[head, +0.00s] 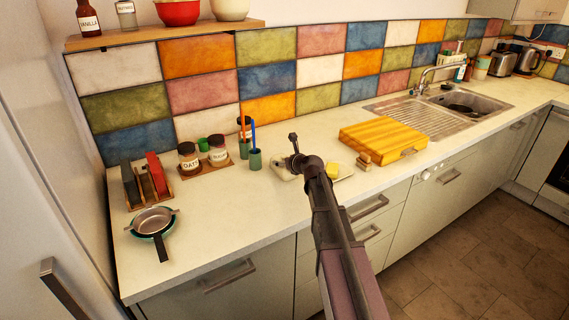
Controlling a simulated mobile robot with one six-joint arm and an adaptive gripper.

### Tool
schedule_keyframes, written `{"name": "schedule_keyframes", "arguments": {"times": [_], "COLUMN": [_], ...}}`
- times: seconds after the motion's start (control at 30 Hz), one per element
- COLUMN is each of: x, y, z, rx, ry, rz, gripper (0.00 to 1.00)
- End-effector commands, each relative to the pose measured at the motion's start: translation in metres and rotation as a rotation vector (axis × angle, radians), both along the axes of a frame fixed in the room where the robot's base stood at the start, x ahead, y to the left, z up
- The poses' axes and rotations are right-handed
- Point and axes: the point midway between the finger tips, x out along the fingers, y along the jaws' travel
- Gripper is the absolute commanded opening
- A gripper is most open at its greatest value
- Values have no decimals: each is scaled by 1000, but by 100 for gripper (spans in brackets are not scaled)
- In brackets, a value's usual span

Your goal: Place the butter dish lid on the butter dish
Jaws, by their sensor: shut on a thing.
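The butter dish (345,170) is a pale, shallow dish on the counter, with a yellow block of butter (333,171) on it. My gripper (296,158) is low over the counter at the dish's left side, and my arm crosses in front of the dish. The gripper is shut on the butter dish lid, which is mostly hidden behind the gripper and arm. A pale edge shows just left of the gripper; I cannot tell whether it belongs to the lid or the dish.
A yellow-orange wooden board (383,139) and a small wooden item (363,159) lie to the right. A teal cup (255,160) and labelled jars (189,158) stand to the left. A strainer (154,221) is at the front left. Counter in front of the jars is clear.

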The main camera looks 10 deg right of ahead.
Motion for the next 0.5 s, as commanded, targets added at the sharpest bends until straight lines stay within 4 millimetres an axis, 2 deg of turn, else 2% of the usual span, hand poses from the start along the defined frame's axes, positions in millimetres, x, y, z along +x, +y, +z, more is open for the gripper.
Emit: {"name": "schedule_keyframes", "arguments": {"times": [0.37,0.4,0.43,0.5], "x": [0,0,0,0], "y": [0,0,0,0], "z": [-3,-3,-2,-2], "rx": [0,0,0,0], "ry": [0,0,0,0], "rz": [-1,0,0,0], "gripper": [32,96,100,100]}}
